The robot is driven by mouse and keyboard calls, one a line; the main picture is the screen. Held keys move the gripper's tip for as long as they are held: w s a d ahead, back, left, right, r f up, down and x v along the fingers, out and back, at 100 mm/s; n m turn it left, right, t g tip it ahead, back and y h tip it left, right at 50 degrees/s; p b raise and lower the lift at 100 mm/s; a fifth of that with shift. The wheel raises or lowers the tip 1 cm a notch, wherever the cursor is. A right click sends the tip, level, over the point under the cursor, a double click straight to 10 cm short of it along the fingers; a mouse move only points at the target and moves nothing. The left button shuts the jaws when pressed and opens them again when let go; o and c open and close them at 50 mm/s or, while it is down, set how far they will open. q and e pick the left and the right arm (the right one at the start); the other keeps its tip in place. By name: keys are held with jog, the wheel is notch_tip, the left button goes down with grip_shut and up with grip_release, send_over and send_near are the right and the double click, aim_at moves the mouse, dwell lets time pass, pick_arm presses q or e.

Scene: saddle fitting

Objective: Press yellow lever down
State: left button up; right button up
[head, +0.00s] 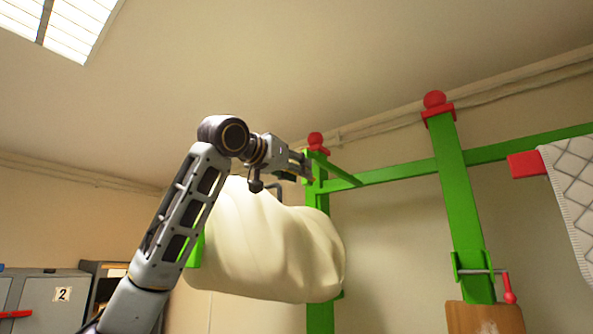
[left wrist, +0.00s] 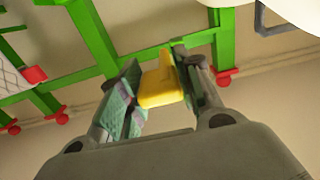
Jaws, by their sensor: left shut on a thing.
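The yellow lever (left wrist: 160,86) shows in the left wrist view as a yellow block between the two fingers of my left gripper (left wrist: 156,92). The fingers are shut on it, one on each side. In the head view my left gripper (head: 298,165) is by the top of a green post, above a large cream-coloured bulging body (head: 265,245). The lever is hidden from the head view behind the gripper. My right gripper is not in view.
A green frame (head: 462,210) with red caps stands behind and to the right. A red-handled crank (head: 508,285) sits on its nearer post. A white quilted pad (head: 575,200) hangs at far right. Grey lockers (head: 50,300) stand at lower left.

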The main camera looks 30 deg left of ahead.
pick_arm(q)
grip_shut()
